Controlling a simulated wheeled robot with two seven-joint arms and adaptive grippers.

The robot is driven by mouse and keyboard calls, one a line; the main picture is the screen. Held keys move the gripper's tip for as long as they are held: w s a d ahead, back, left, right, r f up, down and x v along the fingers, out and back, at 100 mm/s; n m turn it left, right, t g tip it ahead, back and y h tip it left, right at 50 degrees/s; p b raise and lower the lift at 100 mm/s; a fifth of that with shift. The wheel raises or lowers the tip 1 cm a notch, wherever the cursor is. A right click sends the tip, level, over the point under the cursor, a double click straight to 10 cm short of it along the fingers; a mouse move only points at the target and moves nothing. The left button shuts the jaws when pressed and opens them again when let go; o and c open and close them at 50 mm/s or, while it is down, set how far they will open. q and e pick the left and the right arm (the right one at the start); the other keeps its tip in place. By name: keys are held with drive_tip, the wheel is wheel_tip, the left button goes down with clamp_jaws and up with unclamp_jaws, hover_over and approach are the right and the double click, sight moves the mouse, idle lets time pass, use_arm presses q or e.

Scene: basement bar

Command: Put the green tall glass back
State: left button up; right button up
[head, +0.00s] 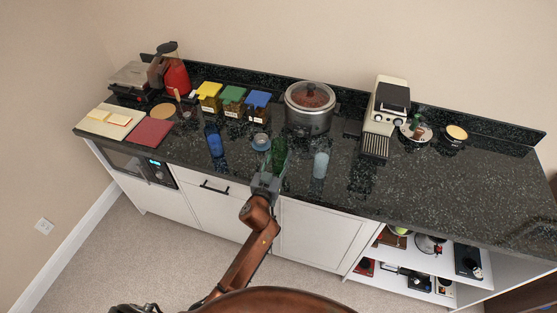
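The green tall glass (278,151) is near the front edge of the dark counter, in the middle of the head view. My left gripper (270,174) is at the glass, reaching in from the front edge. Its fingers overlap the lower part of the glass and hide it. I cannot tell whether they grip it, or whether the glass touches the counter. My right gripper is not in view.
A blue glass (215,141) stands to the left and a pale blue glass (320,164) to the right. A small blue-grey cup (261,142) is close beside the green glass. Lidded canisters (232,98) and a steel pot (310,116) stand behind. The counter's right part (460,185) is clear.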

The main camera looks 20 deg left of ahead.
use_arm(q)
drive_tip(key=shift+f, duration=1)
drive_tip(key=o, duration=1.6)
drive_tip(key=shift+s+r, duration=0.1)
drive_tip(key=shift+r, duration=0.1)
drive_tip(key=s, duration=1.2)
drive_tip(key=shift+a, duration=0.15)
